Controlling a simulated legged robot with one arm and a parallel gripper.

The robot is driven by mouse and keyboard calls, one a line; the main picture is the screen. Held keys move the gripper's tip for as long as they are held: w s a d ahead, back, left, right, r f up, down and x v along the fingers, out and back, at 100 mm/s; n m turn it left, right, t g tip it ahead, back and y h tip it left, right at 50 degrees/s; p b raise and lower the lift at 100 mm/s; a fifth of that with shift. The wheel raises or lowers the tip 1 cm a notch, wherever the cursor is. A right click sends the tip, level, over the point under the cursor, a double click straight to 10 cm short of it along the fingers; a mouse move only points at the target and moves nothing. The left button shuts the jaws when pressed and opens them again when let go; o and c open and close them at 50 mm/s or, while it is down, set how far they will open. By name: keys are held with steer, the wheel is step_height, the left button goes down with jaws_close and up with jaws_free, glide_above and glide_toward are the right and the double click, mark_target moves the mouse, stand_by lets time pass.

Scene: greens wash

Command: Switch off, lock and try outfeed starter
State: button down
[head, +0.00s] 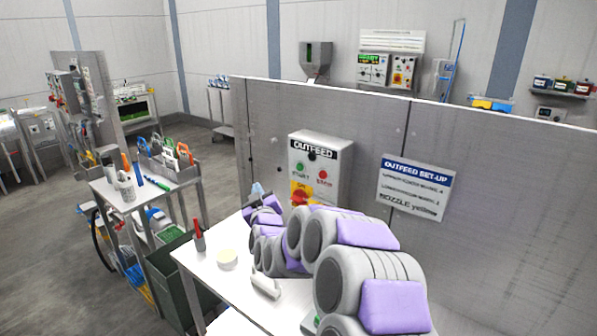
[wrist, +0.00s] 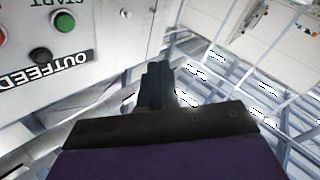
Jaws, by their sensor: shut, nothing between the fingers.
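The outfeed starter (head: 336,165) is a grey box on the grey partition, labelled OUTFEED. It has a green START button (head: 299,165), a red STOP button (head: 323,174) and a red-and-yellow rotary switch (head: 300,195) low on its front, partly hidden by my arm, with ON legible near it. The switch handle's exact position is unclear. My gripper (head: 257,190) is left of the box's lower part, apart from the switch. In the wrist view my gripper (wrist: 157,85) is shut and empty; the starter's front (wrist: 100,35) appears upside down at upper left. No padlock is clearly recognizable.
A white table (head: 205,276) below holds a small red-topped item (head: 199,238), a pale yellow round item (head: 228,259) and a white item (head: 266,283). A set-up sign (head: 417,188) hangs right of the starter. A tool cart (head: 185,180) and a green bin (head: 178,278) stand left.

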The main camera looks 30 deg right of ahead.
mark_target(300, 167)
steer(key=d+h, duration=0.2)
steer(key=d, duration=0.1)
steer(key=d+m+t+h, duration=0.1)
steer(key=d, duration=0.1)
steer(key=shift+d+r+h, duration=0.15)
steer(key=shift+r+h, duration=0.1)
steer(key=shift+h, duration=0.05)
steer(key=shift+w+d+b, duration=0.5)
steer(key=shift+w+d, duration=0.05)
steer(key=shift+d, duration=0.8)
steer(key=shift+w+d+b, duration=0.45)
steer(key=shift+w+d, duration=0.15)
steer(key=shift+d, duration=0.75)
steer(key=shift+w+d+b, duration=0.5)
steer(key=shift+w+d, duration=0.05)
steer(key=shift+d, duration=0.8)
steer(key=shift+d, duration=0.15)
steer(key=shift+w+d+r, duration=0.1)
steer(key=shift+d, duration=0.05)
